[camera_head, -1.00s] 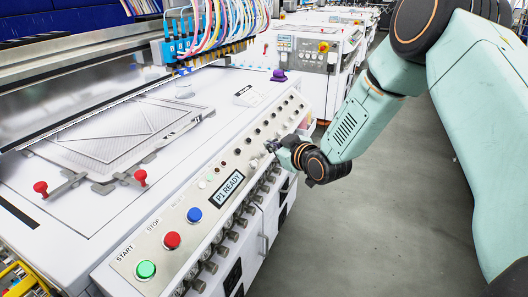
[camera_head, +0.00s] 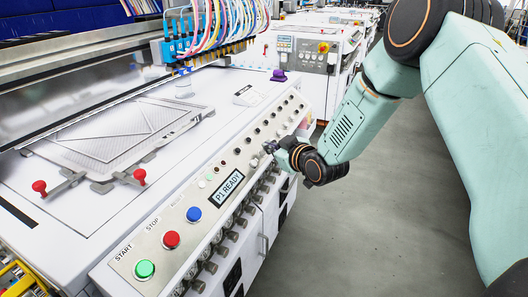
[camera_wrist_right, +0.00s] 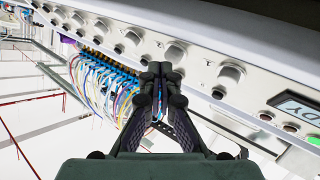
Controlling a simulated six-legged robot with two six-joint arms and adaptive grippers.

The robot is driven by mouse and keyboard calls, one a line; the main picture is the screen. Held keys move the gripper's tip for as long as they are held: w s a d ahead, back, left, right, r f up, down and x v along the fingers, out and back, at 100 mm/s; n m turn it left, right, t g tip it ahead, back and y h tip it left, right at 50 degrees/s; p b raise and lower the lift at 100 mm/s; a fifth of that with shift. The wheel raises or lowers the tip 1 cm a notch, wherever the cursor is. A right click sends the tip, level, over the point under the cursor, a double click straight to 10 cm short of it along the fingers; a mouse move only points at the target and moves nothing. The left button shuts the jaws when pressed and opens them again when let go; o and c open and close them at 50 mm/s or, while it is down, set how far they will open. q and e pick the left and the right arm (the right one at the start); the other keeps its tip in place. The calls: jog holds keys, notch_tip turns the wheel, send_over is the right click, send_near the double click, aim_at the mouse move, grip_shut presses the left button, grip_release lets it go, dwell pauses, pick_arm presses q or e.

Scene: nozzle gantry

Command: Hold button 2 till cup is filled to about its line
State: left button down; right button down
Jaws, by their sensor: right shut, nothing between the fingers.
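My right gripper (camera_head: 270,147) is shut and empty. In the head view its fingertips are at the sloped control panel (camera_head: 215,178), close to the row of dark knobs or buttons; I cannot tell whether they touch one. In the right wrist view the shut fingers (camera_wrist_right: 161,72) point toward the panel's edge, with several round buttons (camera_wrist_right: 231,73) beside them. Which one is button 2 is too small to read. My left gripper is out of view.
The panel display (camera_head: 227,188) reads "P1 READY". Green (camera_head: 145,269), red (camera_head: 171,239) and blue (camera_head: 194,214) buttons sit at its near end. A purple object (camera_head: 278,75) stands at the far edge. Open floor lies to the right.

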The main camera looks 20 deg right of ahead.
jog(key=shift+w+a+f+b, duration=0.15)
jog(key=shift+a+f+b, duration=0.05)
jog(key=shift+f+b, duration=0.25)
dwell(0.7)
dwell(6.4)
jog(key=shift+s+d+r+p, duration=0.2)
jog(key=shift+r+p, duration=0.2)
jog(key=shift+p, duration=0.15)
jog(key=shift+s+d+r+p, duration=0.15)
jog(key=shift+s+r+p, duration=0.05)
jog(key=shift+r+p, duration=0.25)
